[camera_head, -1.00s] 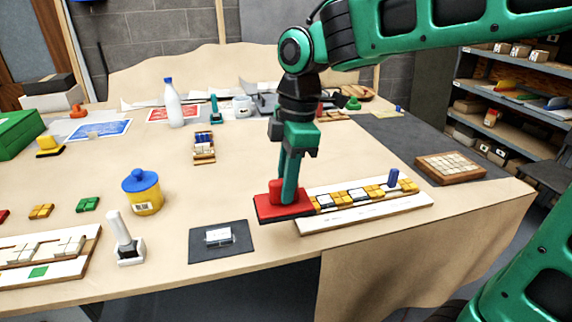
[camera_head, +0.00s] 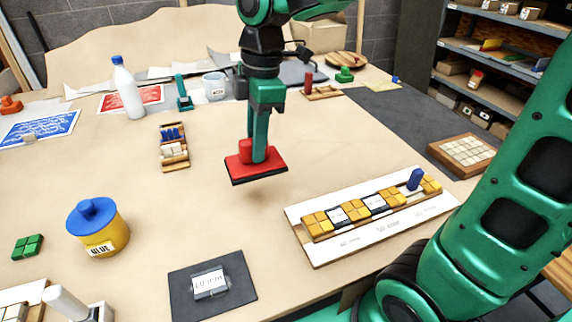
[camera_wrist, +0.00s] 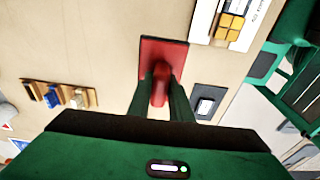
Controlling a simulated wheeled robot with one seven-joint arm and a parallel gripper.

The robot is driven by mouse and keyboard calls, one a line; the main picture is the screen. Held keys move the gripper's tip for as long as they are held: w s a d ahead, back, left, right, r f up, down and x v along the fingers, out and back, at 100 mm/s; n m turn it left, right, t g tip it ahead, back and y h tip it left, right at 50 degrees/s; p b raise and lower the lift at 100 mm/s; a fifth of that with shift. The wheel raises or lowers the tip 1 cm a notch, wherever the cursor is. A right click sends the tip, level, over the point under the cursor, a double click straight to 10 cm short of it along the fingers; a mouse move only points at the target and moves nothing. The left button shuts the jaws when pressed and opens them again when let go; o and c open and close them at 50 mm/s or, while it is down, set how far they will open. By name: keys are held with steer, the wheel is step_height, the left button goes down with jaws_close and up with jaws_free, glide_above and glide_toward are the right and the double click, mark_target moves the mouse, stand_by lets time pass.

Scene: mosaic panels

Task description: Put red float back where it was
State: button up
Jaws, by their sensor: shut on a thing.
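The red float (camera_head: 262,170) is a flat red plate with a dark underside and a red handle on top. My gripper (camera_head: 258,156) is shut on its handle and holds it in the air above the table's middle. In the wrist view the red float (camera_wrist: 165,62) sits between my fingers (camera_wrist: 160,92), which close around the handle. The float looks about level. How high it is above the table is hard to tell.
A board with yellow and white tiles (camera_head: 310,250) lies to the right. A dark mat (camera_head: 240,293) with a labelled block lies in front. A small wooden tray (camera_head: 178,164), a glue pot (camera_head: 100,236) and a white bottle (camera_head: 128,92) stand left. The table around the float is clear.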

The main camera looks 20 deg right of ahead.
steer(key=shift+w+d+f, duration=0.8)
steer(key=shift+d+f, duration=0.9)
steer(key=shift+f, duration=0.1)
steer(key=shift+w+d+f, duration=0.8)
steer(key=shift+d+f, duration=0.85)
steer(key=shift+f, duration=0.1)
steer(key=shift+w+d+f, duration=0.8)
steer(key=shift+d+f, duration=0.9)
steer(key=shift+f, duration=0.1)
steer(key=shift+f, duration=0.1)
steer(key=o, duration=0.9)
step_height(320, 180, up, 12)
steer(key=d, duration=0.2)
steer(key=s+d+f+m, duration=0.3)
steer(key=s+d+m, duration=0.2)
steer(key=s+m, duration=0.2)
steer(key=s+d+f+m, duration=0.3)
steer(key=s+d+m, duration=0.2)
steer(key=s+m, duration=0.3)
steer(key=s+d+f+m+h, duration=0.1)
steer(key=s+d+f+m, duration=0.2)
steer(key=s+d+m, duration=0.2)
steer(key=shift+s+m, duration=1.65)
steer(key=shift+m, duration=0.55)
